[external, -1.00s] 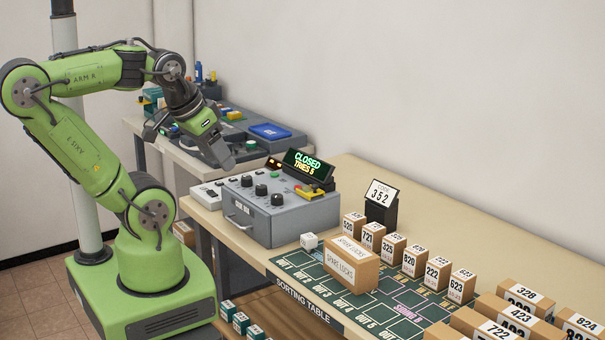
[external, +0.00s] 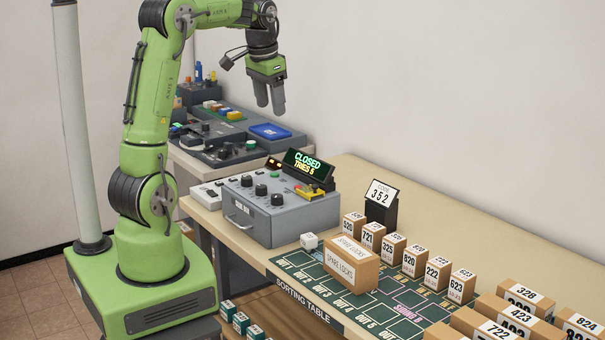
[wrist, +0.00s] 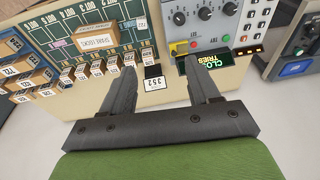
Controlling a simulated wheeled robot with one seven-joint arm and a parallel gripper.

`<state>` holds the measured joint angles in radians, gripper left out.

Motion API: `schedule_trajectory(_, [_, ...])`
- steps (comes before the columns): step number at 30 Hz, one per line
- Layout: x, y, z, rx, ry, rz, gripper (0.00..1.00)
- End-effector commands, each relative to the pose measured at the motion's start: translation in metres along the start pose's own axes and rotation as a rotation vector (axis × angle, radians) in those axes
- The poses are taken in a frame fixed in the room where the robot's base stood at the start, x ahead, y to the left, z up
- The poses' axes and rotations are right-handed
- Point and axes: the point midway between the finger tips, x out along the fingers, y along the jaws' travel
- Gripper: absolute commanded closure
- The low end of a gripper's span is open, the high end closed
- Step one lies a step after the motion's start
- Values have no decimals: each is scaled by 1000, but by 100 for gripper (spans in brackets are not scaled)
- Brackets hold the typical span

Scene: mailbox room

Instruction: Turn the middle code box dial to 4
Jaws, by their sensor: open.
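The grey code box (external: 285,217) stands on the sorting table, with three black dials in a row on its sloped top. The middle dial (external: 261,190) sits between the other two; its setting is too small to read. The box's display (external: 308,167) reads CLOSED, TRIES 5. The box also shows upside down at the top of the wrist view (wrist: 213,27). My gripper (external: 270,105) hangs fingers down, open and empty, high above and behind the box. In the wrist view its two fingers (wrist: 165,82) are apart with nothing between them.
A code card (external: 381,194) reading 352 stands right of the box. A spare locks carton (external: 352,265) and several numbered boxes (external: 415,261) cover the sorting table's right part. A second bench (external: 215,140) with devices and a blue tray stands behind. The air around my gripper is clear.

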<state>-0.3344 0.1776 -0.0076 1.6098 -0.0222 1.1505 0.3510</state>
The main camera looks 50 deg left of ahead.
Motion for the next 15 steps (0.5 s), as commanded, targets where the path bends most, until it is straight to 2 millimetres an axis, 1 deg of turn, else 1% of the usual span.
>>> schedule_trajectory(1, [18,-26,-18,-9,-42,7,39])
schedule_trajectory(2, [30,-41,-26,-10,-61,11,39])
schedule_trajectory(3, [46,-60,-34,-10,-88,19,39])
schedule_trajectory(5, [72,-86,-42,-8,-123,33,39])
schedule_trajectory(6, [88,-102,-45,-8,-143,43,39])
schedule_trajectory(7, [99,-112,-46,-8,-154,49,39])
schedule_trajectory(9, [120,-130,-46,-6,-176,63,39])
schedule_trajectory(10, [126,-135,-46,-5,-181,66,39])
schedule_trajectory(12, [135,-141,-44,-3,-190,73,39])
schedule_trajectory(15, [145,-143,-43,-2,-192,75,39])
